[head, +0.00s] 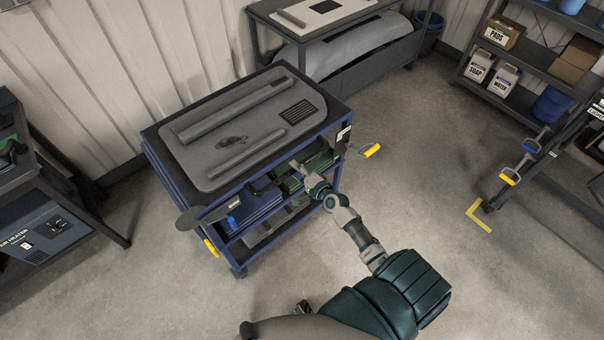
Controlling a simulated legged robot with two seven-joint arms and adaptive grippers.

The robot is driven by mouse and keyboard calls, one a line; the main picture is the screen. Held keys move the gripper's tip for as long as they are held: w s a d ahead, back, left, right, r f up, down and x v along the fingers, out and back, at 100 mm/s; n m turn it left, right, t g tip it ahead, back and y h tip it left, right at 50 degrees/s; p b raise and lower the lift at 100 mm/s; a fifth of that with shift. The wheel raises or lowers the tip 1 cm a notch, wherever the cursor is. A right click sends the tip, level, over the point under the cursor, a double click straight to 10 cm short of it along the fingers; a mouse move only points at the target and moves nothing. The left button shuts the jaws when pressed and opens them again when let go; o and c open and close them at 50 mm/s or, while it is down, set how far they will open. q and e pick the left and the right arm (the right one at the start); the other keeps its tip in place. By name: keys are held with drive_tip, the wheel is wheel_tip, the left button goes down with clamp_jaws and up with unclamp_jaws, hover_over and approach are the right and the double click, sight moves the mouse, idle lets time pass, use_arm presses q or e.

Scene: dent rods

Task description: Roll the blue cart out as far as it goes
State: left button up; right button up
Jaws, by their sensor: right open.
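The blue cart (236,267) stands on the concrete floor near the wall, with a grey panel and long bars on its top. My right arm reaches up from below to the cart's near side. My right gripper (273,185) is open just below the top's front edge, in front of the shelves; its fingertips are hard to make out, and I cannot tell whether it touches the cart.
A dark bench (90,222) with a heater stands at the left. A dark table (357,72) stands behind the cart. A shelf with bottles and boxes (503,33) is at the upper right. A yellow corner mark (482,219) lies on the floor. Floor right of the cart is clear.

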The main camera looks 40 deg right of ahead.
drive_tip(key=v, duration=1.2)
drive_tip(key=shift+d, duration=0.2)
drive_tip(key=shift+a+r, duration=0.1)
drive_tip(key=shift+a, duration=0.2)
drive_tip(key=shift+d, duration=0.15)
drive_tip(key=s+a+f+n+g+h, duration=0.1)
drive_tip(key=s+f+n+g, duration=0.3)
drive_tip(key=f, duration=1)
drive_tip(key=s+a+f+n+g, duration=0.25)
drive_tip(key=s+f, duration=0.45)
drive_tip(key=f, duration=0.7)
drive_tip(key=s+a+f+n+g, duration=0.2)
drive_tip(key=s+f, duration=0.4)
drive_tip(key=s, duration=0.3)
drive_tip(key=s+a+f+n+g, duration=0.3)
drive_tip(key=s+a+f+n, duration=0.2)
drive_tip(key=s, duration=0.5)
drive_tip(key=s+a+f+n+g, duration=0.3)
drive_tip(key=s+f+n, duration=0.3)
drive_tip(key=s+f, duration=0.2)
drive_tip(key=shift+s+a, duration=0.5)
drive_tip(key=shift+s, duration=0.25)
